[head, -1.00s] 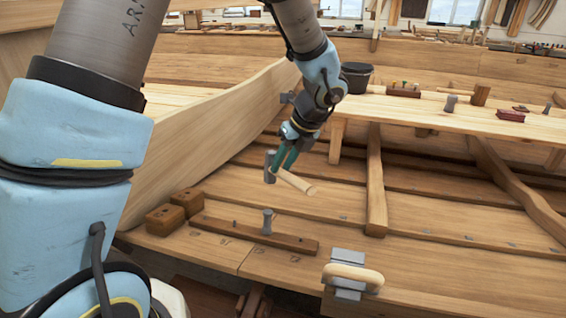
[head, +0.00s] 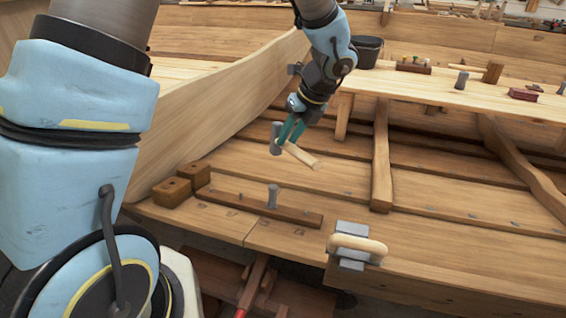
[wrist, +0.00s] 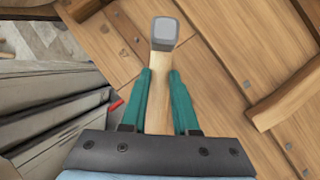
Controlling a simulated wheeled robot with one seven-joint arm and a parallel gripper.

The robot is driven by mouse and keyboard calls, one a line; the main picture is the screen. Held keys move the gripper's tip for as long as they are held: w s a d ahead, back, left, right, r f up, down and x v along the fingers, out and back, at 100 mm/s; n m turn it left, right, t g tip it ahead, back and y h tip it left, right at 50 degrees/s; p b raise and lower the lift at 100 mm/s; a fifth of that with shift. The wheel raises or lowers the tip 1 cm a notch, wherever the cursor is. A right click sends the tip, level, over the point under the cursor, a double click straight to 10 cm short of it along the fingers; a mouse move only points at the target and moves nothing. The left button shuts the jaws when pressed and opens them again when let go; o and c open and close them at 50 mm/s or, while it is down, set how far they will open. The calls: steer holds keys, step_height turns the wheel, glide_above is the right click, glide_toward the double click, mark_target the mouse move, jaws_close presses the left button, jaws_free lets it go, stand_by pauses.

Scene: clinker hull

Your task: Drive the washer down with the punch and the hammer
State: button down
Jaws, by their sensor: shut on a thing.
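My gripper (head: 288,138) is shut on the hammer's pale wooden handle (head: 302,156), its green fingers on either side. The hammer's grey head (head: 276,138) shows just left of the fingers. In the wrist view my gripper (wrist: 160,85) grips the handle, with the hammer head (wrist: 164,34) beyond the fingertips. A grey punch (head: 272,196) stands upright on a dark wooden strip (head: 232,201). The hammer appears above the punch and apart from it. I cannot make out the washer; the punch's foot may hide it.
Two brown wooden blocks (head: 172,191) sit at the strip's left end. A grey tool with a pale handle (head: 357,245) lies to the right on the planks. A bench (head: 430,88) with small tools and a dark bucket (head: 367,51) stand behind. A curved plank (head: 220,105) rises at left.

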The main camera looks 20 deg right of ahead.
steer(key=r+p, duration=0.3)
steer(key=w+d+r+p, duration=0.1)
steer(key=r+p, duration=0.1)
steer(key=shift+w, duration=0.1)
steer(key=shift+f, duration=0.1)
stand_by(0.7)
